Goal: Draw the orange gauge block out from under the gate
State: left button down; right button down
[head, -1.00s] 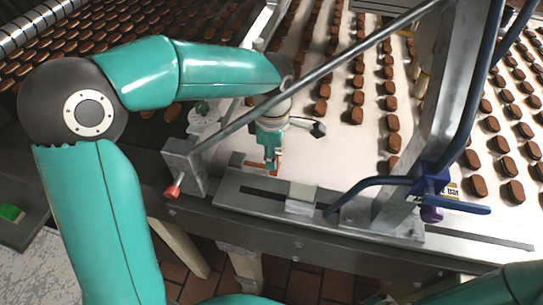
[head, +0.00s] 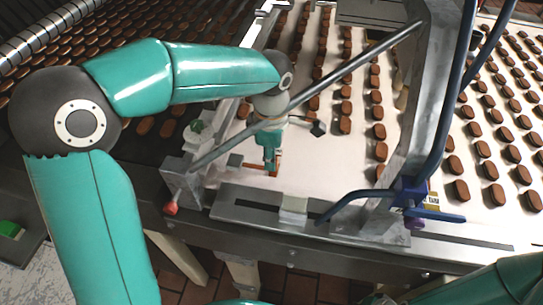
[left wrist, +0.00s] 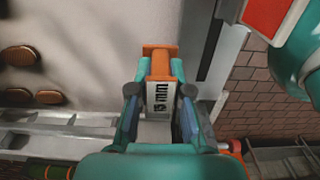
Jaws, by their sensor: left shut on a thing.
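The orange gauge block (left wrist: 160,65) shows in the left wrist view, with an orange end cap and a white face marked with a figure and "mm". My left gripper (left wrist: 160,95) has its fingers on both sides of it and is shut on it. In the head view the left gripper (head: 270,163) points down over the white belt, near its front edge, with a little of the orange block (head: 278,160) beside the fingertips. My right gripper is out of view.
A metal rail (head: 250,212) with a pale block (head: 293,208) runs along the belt's front. A grey upright (head: 405,120) with blue handles (head: 452,150) stands to the right. Rows of brown biscuits (head: 345,107) lie on the belt (head: 325,165). A red knob (head: 171,208) sits at left.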

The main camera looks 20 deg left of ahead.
pick_arm(q)
jog(key=s+d+r+b, duration=0.1)
jog(key=s+d, duration=0.1)
jog(key=s, duration=0.5)
jog(key=s+d+r+b, duration=0.1)
jog(key=s+r, duration=0.1)
jog(key=s, duration=0.6)
jog(key=shift+s+d, duration=0.3)
jog(key=shift+d, duration=0.05)
